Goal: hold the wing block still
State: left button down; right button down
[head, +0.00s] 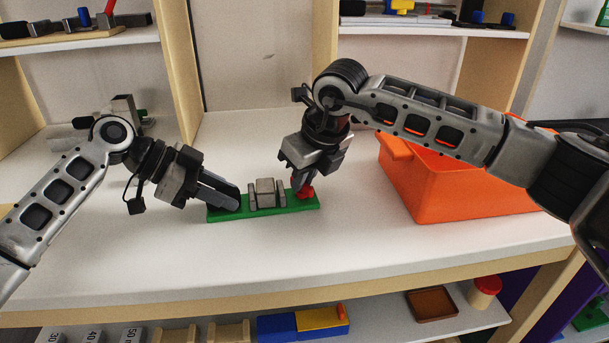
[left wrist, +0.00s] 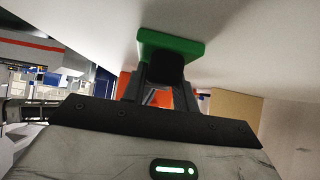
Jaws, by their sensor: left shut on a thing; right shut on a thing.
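The wing block, as I take it, is the long green base (head: 262,213) on the white shelf, with a grey block between two grey uprights (head: 266,192) at its middle. Its green end also shows in the left wrist view (left wrist: 172,46). My left gripper (head: 230,201) is shut at the block's left end. In the left wrist view, a dark piece (left wrist: 167,68) shows between its fingers, against the green. My right gripper (head: 301,185) points down at the block's right end and is shut on a small red piece (head: 305,193) there. The fingers hide part of both ends.
An orange bin (head: 460,185) stands close on the right, under my right arm. Grey items (head: 122,112) lie at the back left, behind my left arm. The shelf surface in front of the block is clear up to the wooden front edge (head: 270,307).

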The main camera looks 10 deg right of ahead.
jog(key=m+h, duration=0.1)
jog(key=m, duration=0.1)
jog(key=m+t+h, duration=0.1)
jog(key=m, duration=0.2)
jog(key=shift+a+m, duration=0.15)
jog(key=shift+m, duration=0.15)
jog(key=shift+a+m+h, duration=0.1)
jog(key=shift+m+h, duration=0.7)
jog(key=shift+m, duration=1.3)
jog(key=c, duration=1.5)
grip_release()
jog(key=shift+s+r, duration=0.1)
jog(key=v, duration=1.2)
